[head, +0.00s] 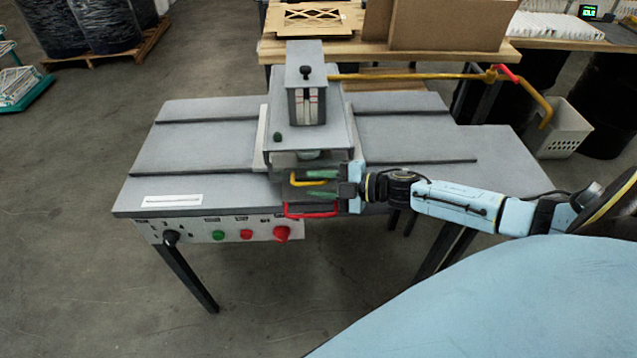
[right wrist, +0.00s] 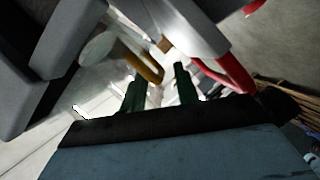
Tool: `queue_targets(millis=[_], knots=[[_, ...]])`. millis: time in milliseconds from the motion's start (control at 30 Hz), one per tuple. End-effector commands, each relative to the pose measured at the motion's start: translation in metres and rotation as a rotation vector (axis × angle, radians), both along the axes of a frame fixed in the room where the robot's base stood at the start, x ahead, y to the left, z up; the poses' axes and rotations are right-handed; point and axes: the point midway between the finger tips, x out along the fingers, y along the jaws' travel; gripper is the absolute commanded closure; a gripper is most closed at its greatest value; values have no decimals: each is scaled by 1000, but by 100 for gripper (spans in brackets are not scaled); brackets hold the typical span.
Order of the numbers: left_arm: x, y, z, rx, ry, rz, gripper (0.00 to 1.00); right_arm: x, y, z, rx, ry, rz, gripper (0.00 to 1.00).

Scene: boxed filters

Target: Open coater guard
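The coater is a grey machine (head: 310,140) standing on a grey slotted table. At its lower front is a dark guard part with a yellow handle (head: 293,180) and a red handle (head: 310,214). My right gripper (head: 321,185) reaches in from the right, its green fingers apart, at the yellow handle. In the right wrist view the fingers (right wrist: 161,92) are also apart, with the yellow handle (right wrist: 142,62) just beyond the gap between them. I cannot tell if they touch it. The red handle (right wrist: 230,75) is to the right of the fingers. My left gripper is not in view.
The grey table (head: 205,140) carries a front control panel (head: 225,231) with a black knob, buttons and a red knob. A yellow pipe (head: 410,76) runs behind the machine. A wooden table (head: 400,50) with cardboard boxes stands behind. The tabletop left of the machine is mostly clear.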

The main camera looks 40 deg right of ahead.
Motion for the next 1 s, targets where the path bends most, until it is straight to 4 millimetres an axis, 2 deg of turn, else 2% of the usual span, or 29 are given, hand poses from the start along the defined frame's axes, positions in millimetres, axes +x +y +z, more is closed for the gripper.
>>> queue_targets(millis=[300,533,1000], knots=[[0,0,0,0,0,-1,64,1,2,-1,0,1,1,69],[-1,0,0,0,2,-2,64,1,2,-1,0,1,1,99],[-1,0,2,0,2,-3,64,2,-3,0,8,15,-10,100]])
